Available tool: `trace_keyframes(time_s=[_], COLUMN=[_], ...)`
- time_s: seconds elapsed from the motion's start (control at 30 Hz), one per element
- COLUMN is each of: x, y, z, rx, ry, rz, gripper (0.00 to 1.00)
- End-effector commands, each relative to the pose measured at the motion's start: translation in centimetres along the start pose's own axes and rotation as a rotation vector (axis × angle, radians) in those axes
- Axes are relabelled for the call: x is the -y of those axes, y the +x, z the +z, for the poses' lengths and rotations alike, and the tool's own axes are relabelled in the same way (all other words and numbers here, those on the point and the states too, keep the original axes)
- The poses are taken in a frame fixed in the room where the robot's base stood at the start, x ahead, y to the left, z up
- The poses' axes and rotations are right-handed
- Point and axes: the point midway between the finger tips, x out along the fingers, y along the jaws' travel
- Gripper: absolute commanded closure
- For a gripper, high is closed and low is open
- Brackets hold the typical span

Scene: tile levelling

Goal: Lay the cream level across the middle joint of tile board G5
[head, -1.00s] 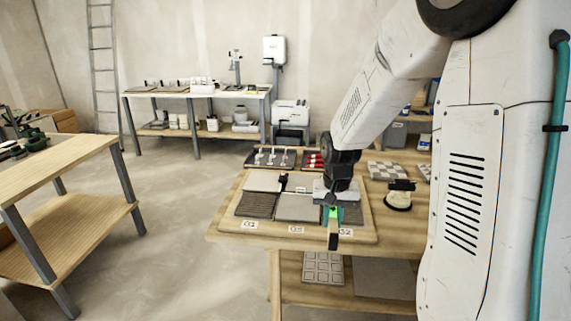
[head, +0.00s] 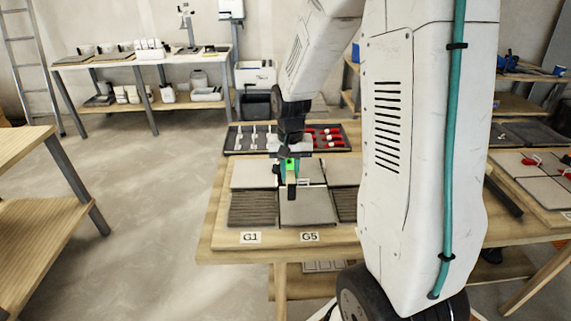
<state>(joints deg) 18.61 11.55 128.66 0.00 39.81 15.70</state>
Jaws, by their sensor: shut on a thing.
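The label G5 (head: 309,237) marks the middle column of a wooden tile board (head: 228,238). That column has a pale rear tile (head: 316,172) and a grey front tile (head: 308,207), with a joint between them. My gripper (head: 289,162) points down over the left side of this column and is shut on the cream level (head: 292,181). The level is seen nearly end-on, its near end dark and pointing towards me. I cannot tell whether it touches the tiles. My arm hides the board's right part.
A ribbed dark tile (head: 252,208) lies above the label G1 (head: 250,238). A dark tray (head: 236,139) with white and red pieces stands behind the board. Another tile board (head: 541,191) is at the right. Open floor (head: 150,220) lies left of the bench.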

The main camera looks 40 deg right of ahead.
Motion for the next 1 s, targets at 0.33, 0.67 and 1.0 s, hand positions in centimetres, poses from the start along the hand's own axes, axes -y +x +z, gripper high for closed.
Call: trace_keyframes(time_s=[0.33,0.67,1.0], x=[0.2,0.3,0.3], y=[4.1,6.2,6.4], z=[0.1,0.1,0.1], rx=[0.002,0.0,-0.001], ry=[-0.003,-0.005,-0.005], rz=[0.001,0.0,0.0], gripper=[1.0,1.0,1.0])
